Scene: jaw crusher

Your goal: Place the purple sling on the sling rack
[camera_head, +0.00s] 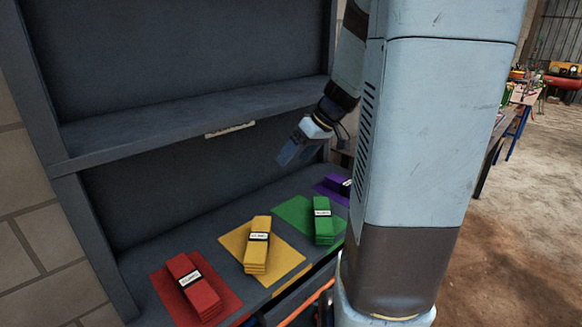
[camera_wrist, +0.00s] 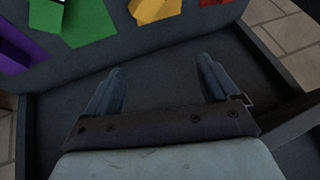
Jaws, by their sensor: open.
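The purple sling (camera_head: 346,186), with a white label, lies on a purple mat (camera_head: 328,189) at the far right end of the rack's lower shelf. My column hides part of it in the head view. In the wrist view a purple patch (camera_wrist: 18,52) shows at the left edge; I cannot tell mat from sling there. The sling rack (camera_head: 100,230) is dark grey with two shelf levels. My gripper (camera_head: 288,152) is above the lower shelf, apart from the slings. In the wrist view my gripper (camera_wrist: 163,78) has its fingers spread, with nothing between them.
Green (camera_head: 322,222), yellow (camera_head: 257,252) and red (camera_head: 191,285) folded slings lie on matching mats along the lower shelf. The upper shelf (camera_head: 200,112) overhangs behind my gripper. A brick wall (camera_head: 30,240) stands at left. Open floor (camera_head: 510,250) lies at right.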

